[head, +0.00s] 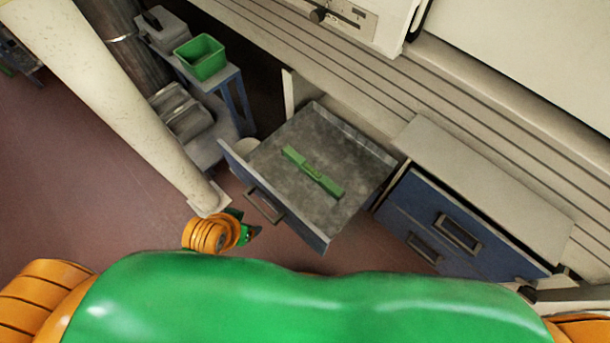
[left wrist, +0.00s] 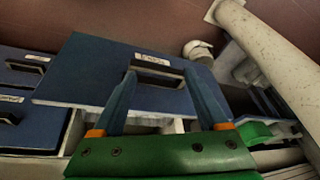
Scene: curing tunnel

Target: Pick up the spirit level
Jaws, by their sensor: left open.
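The spirit level (head: 313,173) is a green bar lying flat in the open drawer (head: 268,163), slanting across its grey floor. My left gripper (head: 249,234) is in front of the drawer, outside and apart from the level. The level cannot be made out in the left wrist view. My right gripper is not in view.
A closed blue drawer unit (head: 437,228) stands right of the open drawer. A green bin (head: 201,56) sits on a blue stand at the back left. A pale slanting post (head: 130,105) is close to my left arm. Reddish floor is clear at the left.

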